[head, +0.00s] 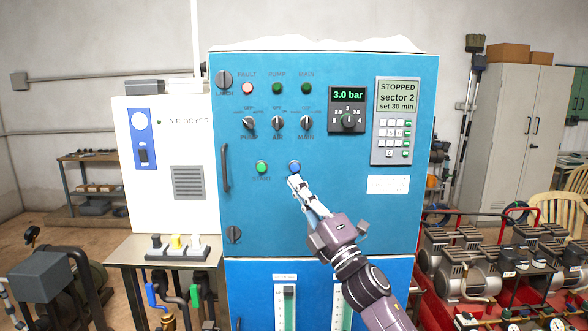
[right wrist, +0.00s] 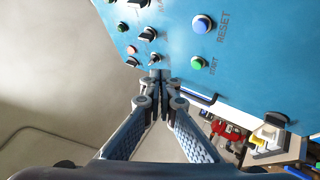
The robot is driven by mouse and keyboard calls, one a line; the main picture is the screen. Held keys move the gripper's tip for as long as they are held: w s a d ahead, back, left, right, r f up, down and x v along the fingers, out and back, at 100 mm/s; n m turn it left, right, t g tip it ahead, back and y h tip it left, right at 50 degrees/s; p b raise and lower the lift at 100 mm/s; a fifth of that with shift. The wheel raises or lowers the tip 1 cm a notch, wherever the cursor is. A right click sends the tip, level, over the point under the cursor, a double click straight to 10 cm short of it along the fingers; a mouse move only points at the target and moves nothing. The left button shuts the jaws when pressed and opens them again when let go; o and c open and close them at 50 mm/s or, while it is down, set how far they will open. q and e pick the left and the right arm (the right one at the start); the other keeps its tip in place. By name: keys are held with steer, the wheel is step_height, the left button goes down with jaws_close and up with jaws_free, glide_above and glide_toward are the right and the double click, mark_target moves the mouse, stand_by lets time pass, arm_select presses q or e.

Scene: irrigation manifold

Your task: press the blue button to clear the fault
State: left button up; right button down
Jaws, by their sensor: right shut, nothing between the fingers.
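The blue button (head: 294,167) sits on the front of the blue control cabinet (head: 330,225), to the right of the green START button (head: 262,168). In the right wrist view the blue button (right wrist: 203,24) is labelled RESET. My right gripper (head: 294,182) is shut and empty, its tips just below the blue button in the head view. In the right wrist view the fingertips (right wrist: 160,76) appear left of and apart from the blue button; contact is not visible. The red FAULT lamp (head: 248,88) is pale red. My left gripper is not in view.
Three selector switches (head: 277,123) sit above the buttons. A display reading 3.0 bar (head: 348,94) and a keypad panel reading STOPPED (head: 395,120) are at the right. A cabinet handle (head: 225,168) sticks out at the left. The white air dryer (head: 165,190) stands beside it.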

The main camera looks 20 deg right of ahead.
mark_target(295, 167)
steer(key=w+d+b, duration=0.2)
steer(key=w+b, duration=0.2)
steer(key=w, duration=0.4)
steer(key=shift+w+d, duration=0.15)
steer(key=shift+w, duration=0.1)
stand_by(1.4)
steer(key=shift+w+d, duration=0.15)
steer(key=shift+w, duration=0.25)
steer(key=shift+w+d+b, duration=0.15)
steer(key=shift+w+b, duration=0.3)
steer(key=shift+b, duration=0.3)
stand_by(0.3)
stand_by(0.4)
steer(key=shift+s+a+p, duration=0.25)
steer(key=shift+s+p, duration=0.25)
steer(key=shift+s, duration=0.4)
